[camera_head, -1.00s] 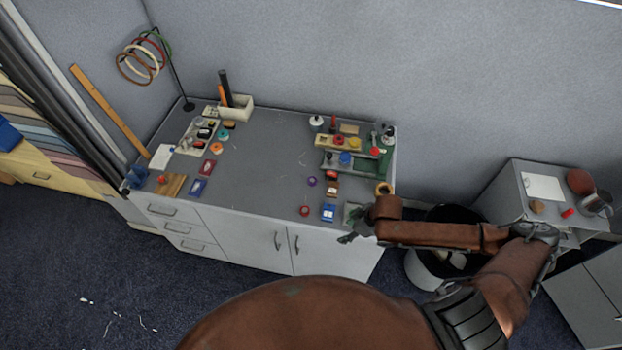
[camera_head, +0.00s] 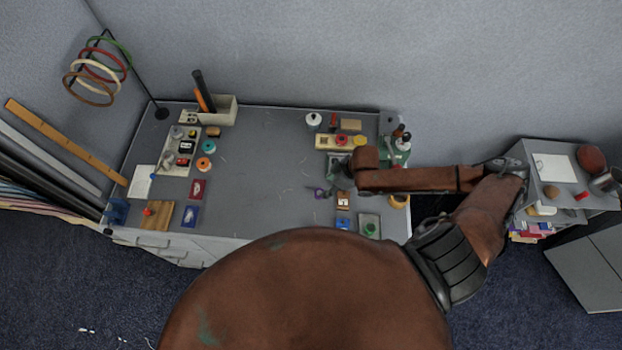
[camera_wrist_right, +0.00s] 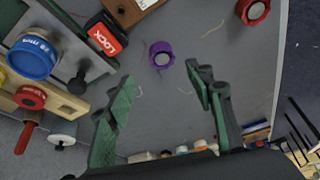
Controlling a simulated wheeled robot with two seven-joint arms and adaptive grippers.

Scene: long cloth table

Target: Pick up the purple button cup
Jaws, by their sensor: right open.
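The purple button cup (camera_wrist_right: 161,53) stands on the grey table top in the right wrist view, small and round with a pale centre. My right gripper (camera_wrist_right: 160,75) is open, its two green fingers pointing toward the cup. The cup shows just beyond the fingertips, between their lines, and looks untouched. My left gripper is not in view.
A red LOCK block (camera_wrist_right: 105,37) and a blue-capped jar (camera_wrist_right: 33,57) lie left in the wrist view. The middle of the table (camera_head: 260,170) is mostly clear.

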